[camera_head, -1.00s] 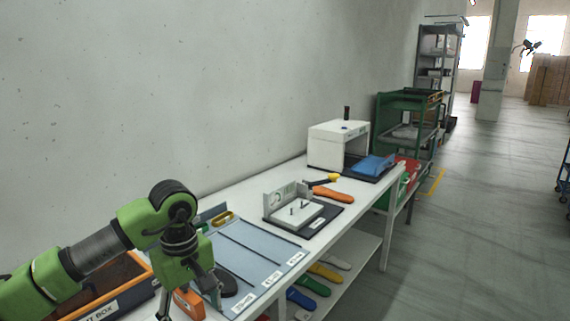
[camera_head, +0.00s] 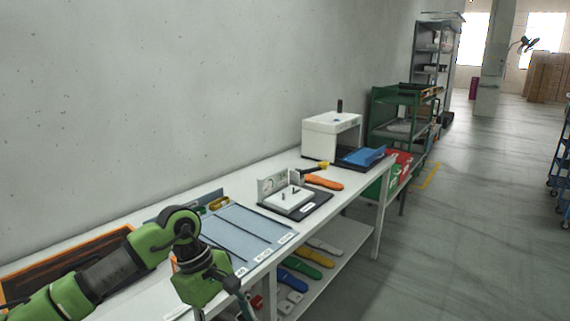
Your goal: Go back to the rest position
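My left arm, green and dark grey, comes in from the lower left. Its wrist and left gripper (camera_head: 238,294) are in front of the near edge of the white workbench (camera_head: 141,213). Only a dark, slim part of the gripper shows, and I cannot make out whether the fingers are open or shut. I see nothing held in it. My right arm and gripper are not in view.
On the bench are a blue-grey tray (camera_head: 240,229), a fixture with a gauge (camera_head: 290,196), an orange insole (camera_head: 324,182), a white machine (camera_head: 330,134) and an orange-brown box (camera_head: 70,262). Coloured insoles (camera_head: 300,267) lie on the lower shelf. The aisle floor (camera_head: 470,230) is clear.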

